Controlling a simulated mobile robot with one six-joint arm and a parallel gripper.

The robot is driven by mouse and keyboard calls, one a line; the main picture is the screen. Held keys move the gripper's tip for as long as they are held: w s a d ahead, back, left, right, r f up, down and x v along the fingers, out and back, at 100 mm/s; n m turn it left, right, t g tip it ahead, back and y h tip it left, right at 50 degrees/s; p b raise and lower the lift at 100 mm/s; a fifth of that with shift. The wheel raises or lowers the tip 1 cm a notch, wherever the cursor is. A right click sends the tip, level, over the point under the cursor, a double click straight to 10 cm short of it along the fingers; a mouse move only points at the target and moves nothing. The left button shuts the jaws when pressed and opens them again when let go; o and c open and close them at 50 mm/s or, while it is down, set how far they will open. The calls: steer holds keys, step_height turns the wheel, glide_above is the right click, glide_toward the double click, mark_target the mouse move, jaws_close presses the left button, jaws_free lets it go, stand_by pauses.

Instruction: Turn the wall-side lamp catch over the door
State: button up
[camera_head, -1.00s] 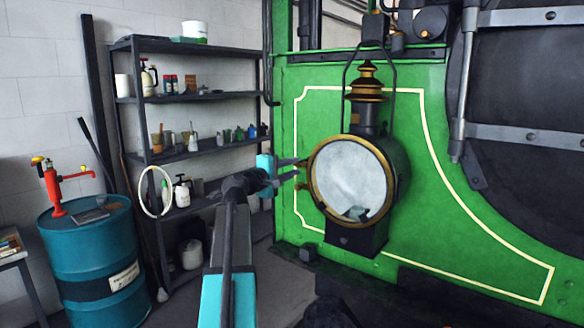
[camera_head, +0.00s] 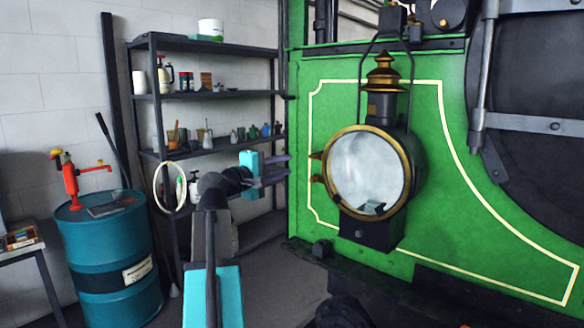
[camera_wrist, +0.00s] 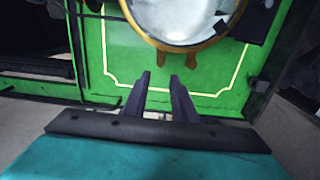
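The round lamp (camera_head: 368,165) has a brass-rimmed glass door and stands on the green tram front. Two small brass tabs, an upper one (camera_head: 316,156) and a lower one (camera_head: 318,179), stick out from its wall-side rim. I cannot tell which is the catch or whether either is turned. In the wrist view the lamp rim (camera_wrist: 180,45) is at the top, with the tabs (camera_wrist: 163,72) just beyond my fingertips. My gripper (camera_head: 289,167) is open and empty, left of the tabs and apart from them. It also shows in the wrist view (camera_wrist: 160,76).
A dark shelf rack (camera_head: 215,94) with bottles and cans stands behind my gripper at the wall. A blue drum (camera_head: 105,250) with a red pump is on the left. Dark ledge and pipework run below the green panel (camera_head: 440,215). Floor shows between rack and tram.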

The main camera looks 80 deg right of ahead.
steer(key=shift+v, duration=1.05)
